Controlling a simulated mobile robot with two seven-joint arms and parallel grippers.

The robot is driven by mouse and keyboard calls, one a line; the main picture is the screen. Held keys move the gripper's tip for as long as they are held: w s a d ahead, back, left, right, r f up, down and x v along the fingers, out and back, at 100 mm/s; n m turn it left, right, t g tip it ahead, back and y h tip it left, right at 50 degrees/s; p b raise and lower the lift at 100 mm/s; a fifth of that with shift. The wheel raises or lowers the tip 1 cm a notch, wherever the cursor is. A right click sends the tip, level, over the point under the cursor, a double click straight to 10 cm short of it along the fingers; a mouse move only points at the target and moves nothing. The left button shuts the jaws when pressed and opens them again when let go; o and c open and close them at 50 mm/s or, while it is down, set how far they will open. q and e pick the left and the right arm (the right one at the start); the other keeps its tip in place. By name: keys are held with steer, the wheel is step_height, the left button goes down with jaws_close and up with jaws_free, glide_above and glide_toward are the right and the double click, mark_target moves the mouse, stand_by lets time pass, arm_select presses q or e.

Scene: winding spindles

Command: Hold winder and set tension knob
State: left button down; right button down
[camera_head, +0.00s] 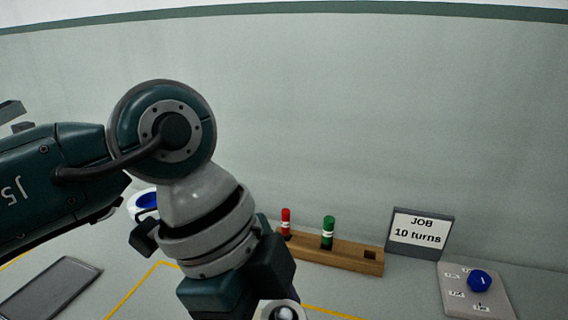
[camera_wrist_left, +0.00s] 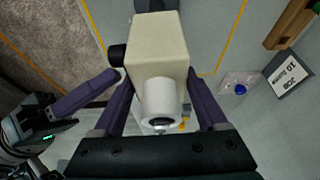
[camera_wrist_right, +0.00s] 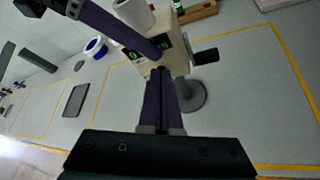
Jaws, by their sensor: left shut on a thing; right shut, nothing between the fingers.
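The winder (camera_wrist_left: 160,40) is a cream box with a white cylinder (camera_wrist_left: 160,98) on it. My left gripper (camera_wrist_left: 160,85) is shut on the winder, one purple finger along each side. In the right wrist view the winder (camera_wrist_right: 182,62) shows small displays, a black handle (camera_wrist_right: 205,57) and a round grey base (camera_wrist_right: 190,97). My right gripper (camera_wrist_right: 162,75) is shut and empty, its tips close to the winder; I cannot tell whether they touch. A blue knob (camera_head: 479,281) stands on a labelled grey plate (camera_head: 452,297) at far right; its setting is too small to read.
A wooden rack (camera_head: 350,259) holds a red spindle (camera_head: 286,222) and a green spindle (camera_head: 328,233), with an empty square hole at its right. A sign (camera_head: 421,233) reads "JOB 10 turns". A blue-and-white bowl (camera_wrist_right: 95,47) and a dark tray (camera_wrist_right: 75,101) lie left.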

steer(key=shift+s+d+f, duration=0.1)
steer(key=shift+d+f, duration=0.1)
steer(key=shift+f, duration=0.1)
stand_by(0.5)
steer(key=shift+r, duration=0.15)
steer(key=s, duration=0.2)
steer(key=s+a, duration=0.1)
steer(key=s, duration=0.2)
steer(key=shift+s+a+r, duration=0.15)
steer(key=shift+s+r, duration=0.2)
steer(key=shift+s, duration=0.05)
steer(key=shift+s, duration=0.1)
steer(key=w+d, duration=0.1)
steer(key=w, duration=0.5)
stand_by(0.6)
